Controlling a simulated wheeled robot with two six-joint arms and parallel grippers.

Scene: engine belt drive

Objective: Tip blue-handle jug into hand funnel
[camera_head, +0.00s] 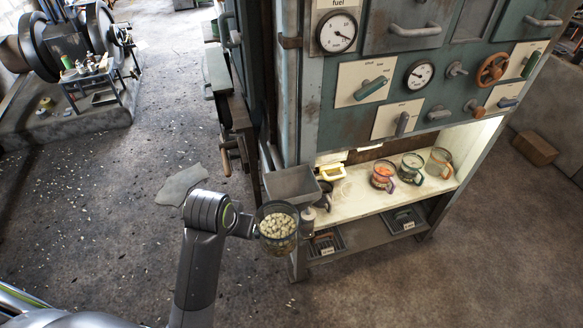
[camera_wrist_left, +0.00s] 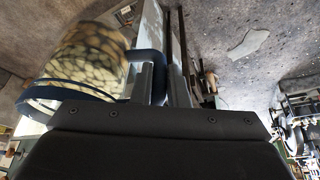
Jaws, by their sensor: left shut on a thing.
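The jug (camera_head: 277,224) is clear and holds pale, pebble-like pieces. It looks about upright in the head view, with its open top showing. In the left wrist view the jug (camera_wrist_left: 88,58) shows at the upper left with its dark blue handle (camera_wrist_left: 147,60). My left gripper (camera_wrist_left: 163,85) is shut on that handle; in the head view the jug partly hides the jaws. The grey, square-mouthed funnel (camera_head: 291,184) is at the cabinet's left front corner. The jug is just in front of it; whether they touch is unclear. My right gripper is not in view.
Three more jugs stand on the lit shelf: one with red contents (camera_head: 383,175), one with pale contents (camera_head: 411,168) and one that looks empty (camera_head: 438,163). A small yellow tray (camera_head: 332,172) is near the funnel. The floor (camera_head: 120,215) at left is open.

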